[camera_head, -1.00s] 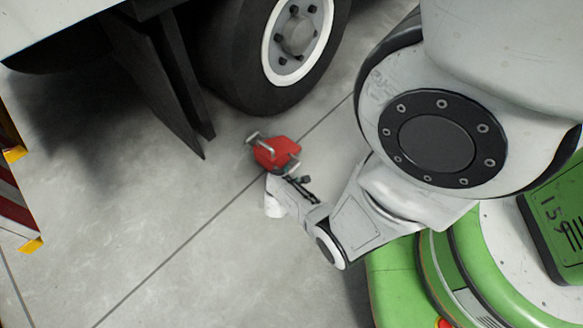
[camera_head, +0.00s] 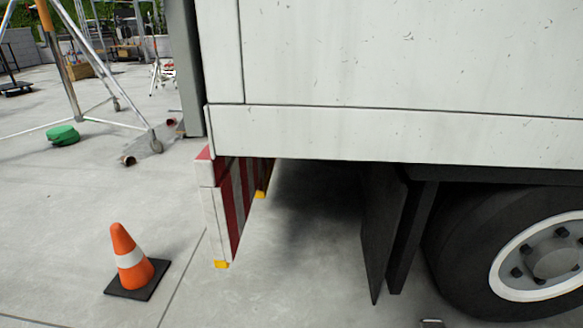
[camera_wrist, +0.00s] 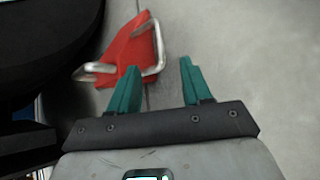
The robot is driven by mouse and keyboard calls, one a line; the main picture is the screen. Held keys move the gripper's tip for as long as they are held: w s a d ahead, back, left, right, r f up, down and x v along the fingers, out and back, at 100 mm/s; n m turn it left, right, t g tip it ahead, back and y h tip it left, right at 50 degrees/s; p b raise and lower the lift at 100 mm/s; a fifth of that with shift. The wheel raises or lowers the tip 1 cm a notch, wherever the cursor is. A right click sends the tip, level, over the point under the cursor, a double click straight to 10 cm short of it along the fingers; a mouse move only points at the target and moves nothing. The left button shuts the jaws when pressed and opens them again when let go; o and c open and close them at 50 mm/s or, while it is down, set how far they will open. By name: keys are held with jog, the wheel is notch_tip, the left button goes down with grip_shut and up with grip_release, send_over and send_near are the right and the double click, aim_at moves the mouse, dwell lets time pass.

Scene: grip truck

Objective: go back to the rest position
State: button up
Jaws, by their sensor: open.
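In the wrist view, a red block (camera_wrist: 130,52) with bent silver handles lies on the concrete floor. My gripper (camera_wrist: 156,80) has two teal fingers, spread apart with nothing between them. The block is just beyond the left finger, which overlaps it in the picture; I cannot tell whether they touch. In the head view my gripper and arm are out of sight. A small metallic piece shows at the bottom edge there, too cropped to identify surely.
The white truck body (camera_head: 380,133) fills the head view's upper right, with a wheel (camera_head: 500,255) and black mud flaps (camera_head: 385,235) below. An orange cone (camera_head: 129,262) stands at lower left. A green round object (camera_head: 63,135) lies near a metal frame (camera_head: 90,60). Open concrete lies at left.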

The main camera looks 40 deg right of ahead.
jog(key=w+a+r+n+t, duration=0.1)
jog(key=w+r+n+t, duration=0.45)
jog(key=w+n, duration=0.35)
jog(key=w+r+n+t, duration=0.5)
jog(key=w+n+t, duration=0.1)
jog(key=w+n, duration=0.25)
jog(key=w+a+r+n+t+y, duration=0.1)
jog(key=w+a+r+n+y, duration=0.25)
jog(key=a+n, duration=0.45)
jog(key=w+a+r+n+t+y, duration=0.1)
jog(key=w+a+r+n+y, duration=0.1)
jog(key=a+n+y, duration=0.6)
jog(key=w+a+r+n+t+y, duration=0.1)
jog(key=w+a+r+n, duration=0.3)
jog(key=n, duration=0.7)
jog(key=s+a+n+g+y, duration=0.1)
jog(key=s+a+n+g, duration=0.6)
jog(key=n, duration=0.4)
jog(key=s+d+r+n+g+h, duration=0.2)
jog(key=s+r+n+g+h, duration=0.3)
jog(key=s+n, duration=0.55)
notch_tip(320, 180, up, 38)
jog(key=s+m+y+p, duration=0.1)
jog(key=y+p, duration=0.1)
jog(key=p, duration=3.4)
jog(key=shift+s+a+f+t+p, duration=0.2)
jog(key=shift+t+p, duration=0.1)
jog(key=shift+t, duration=0.15)
